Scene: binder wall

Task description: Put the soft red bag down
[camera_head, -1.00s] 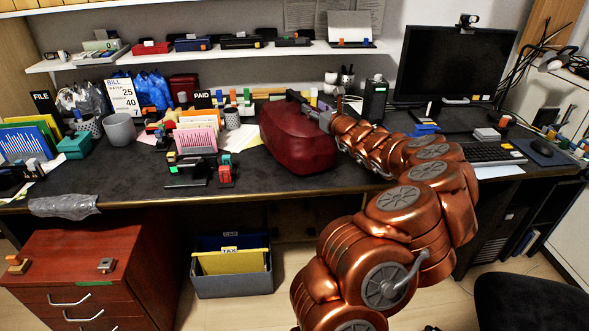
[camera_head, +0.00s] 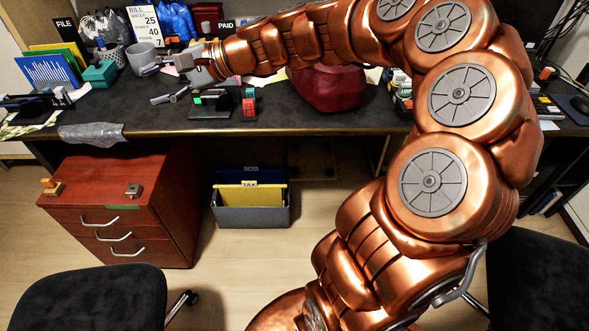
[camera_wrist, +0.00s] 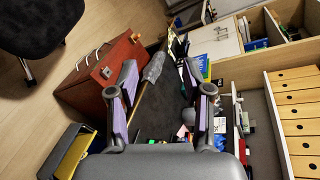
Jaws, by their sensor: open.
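The soft red bag (camera_head: 328,90) rests on the dark desk (camera_head: 290,118), near its front middle in the head view. My arm crosses in front of its top, so its upper part is hidden. My gripper (camera_head: 157,84) is open and empty, well to the left of the bag and above the desk. In the wrist view, my gripper (camera_wrist: 158,72) has its two purple-padded fingers spread apart with nothing between them. The bag is not recognisable in the wrist view.
A small black stand (camera_head: 210,106) with coloured clips is close below my gripper. A grey mug (camera_head: 141,60) and a teal box (camera_head: 100,74) stand to its left. A red drawer cabinet (camera_head: 120,205) and black chairs (camera_head: 92,300) stand in front. Dark desktop is bare left of the stand.

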